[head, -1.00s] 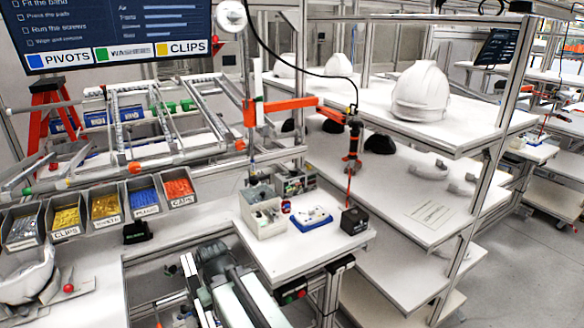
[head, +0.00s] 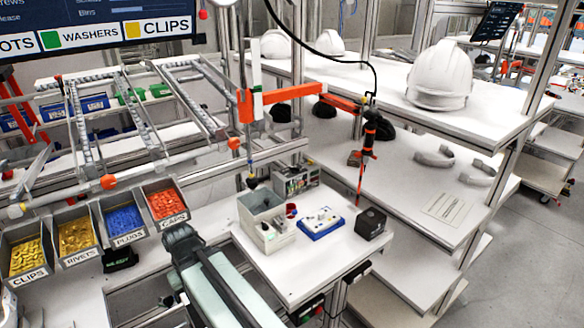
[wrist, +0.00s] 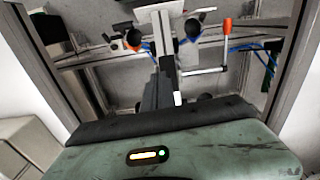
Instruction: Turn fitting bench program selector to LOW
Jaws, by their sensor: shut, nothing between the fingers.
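The fitting bench (head: 290,285) is a white work surface in the middle of the head view. A blue-based device with a white top (head: 320,222) and small controls stands on it, beside a light grey box (head: 262,222). I cannot make out a selector pointer or the word LOW. My gripper (head: 180,236) is at the dark end of my arm, low and left of the bench devices, apart from them. It is shut and empty; its fingertips are not clear. The wrist view shows a metal frame with an orange-knobbed crank (wrist: 226,28), not the blue device.
A black cube (head: 371,224) stands at the bench's right. An orange jib (head: 300,92) hangs a tool (head: 366,150) above it. Parts bins (head: 120,223) line the left. White shelves with a helmet shell (head: 440,78) stand right. Open floor (head: 540,240) lies beyond.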

